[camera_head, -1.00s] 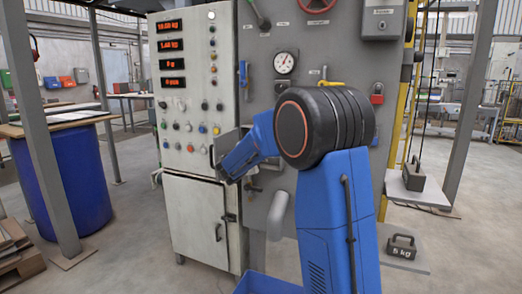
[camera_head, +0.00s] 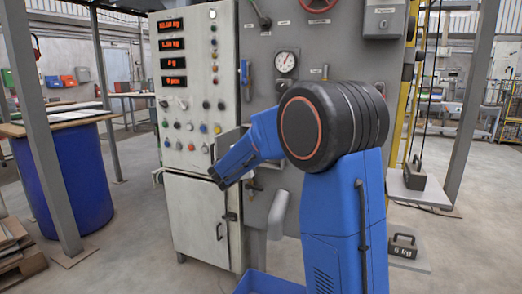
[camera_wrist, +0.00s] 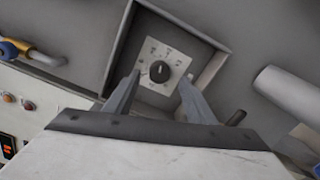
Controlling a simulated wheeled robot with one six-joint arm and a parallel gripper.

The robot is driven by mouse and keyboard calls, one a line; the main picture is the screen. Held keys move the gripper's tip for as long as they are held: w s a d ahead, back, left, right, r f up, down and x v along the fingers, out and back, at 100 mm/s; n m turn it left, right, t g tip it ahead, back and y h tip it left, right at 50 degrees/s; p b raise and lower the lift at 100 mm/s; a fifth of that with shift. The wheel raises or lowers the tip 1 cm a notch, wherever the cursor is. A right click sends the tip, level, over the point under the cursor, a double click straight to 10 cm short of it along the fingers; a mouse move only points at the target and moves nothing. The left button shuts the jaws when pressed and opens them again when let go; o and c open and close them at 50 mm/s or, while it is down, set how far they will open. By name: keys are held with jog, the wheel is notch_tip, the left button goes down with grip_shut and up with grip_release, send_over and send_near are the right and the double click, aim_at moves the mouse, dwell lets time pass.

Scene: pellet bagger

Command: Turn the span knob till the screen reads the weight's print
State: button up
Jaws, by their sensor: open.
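The span knob seems to be the small black knob (camera_wrist: 159,71) on a white dial plate inside a recessed box in the wrist view. My gripper (camera_wrist: 160,82) is open, its two fingers on either side of the dial plate in the picture; I cannot tell any contact with the knob. The head view does not show the knob clearly. The red-lit screens (camera_head: 171,44) are on the pale cabinet; the top one seems to read about 10 kg, the others are hard to read. One weight (camera_head: 414,175) sits on a hanging plate. Another weight (camera_head: 402,246), printed 5 kg, is lower right.
The pale cabinet (camera_head: 200,215) carries several buttons beside the recess. A grey pipe (camera_wrist: 290,90) juts out right of the box, and a yellow-and-blue valve (camera_wrist: 25,48) is at upper left. A blue drum (camera_head: 65,180) stands left. Floor between is clear.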

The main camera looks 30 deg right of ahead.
jog(key=v, duration=1.2)
jog(key=shift+s+a, duration=0.15)
jog(key=shift+s, duration=0.05)
jog(key=s+d+f+m+g+y, duration=0.2)
jog(key=s+f, duration=0.1)
jog(key=s, duration=0.6)
jog(key=s+d+f+m+g+y, duration=0.1)
jog(key=s+f+m+g, duration=0.2)
jog(key=s, duration=0.5)
jog(key=s+d+f+m+g+y, duration=0.2)
jog(key=s+f, duration=0.1)
jog(key=s, duration=0.6)
jog(key=s+a+f+m+y, duration=0.2)
jog(key=s+a+f+y, duration=0.1)
jog(key=s+a, duration=0.4)
jog(key=s+a+f+m+y, duration=0.2)
jog(key=s+a+f+y, duration=0.2)
jog(key=s+a+y, duration=0.2)
jog(key=s+a, duration=0.1)
jog(key=s, duration=0.1)
jog(key=shift+s+t, duration=0.4)
jog(key=shift+d, duration=0.1)
jog(key=shift+c, duration=0.3)
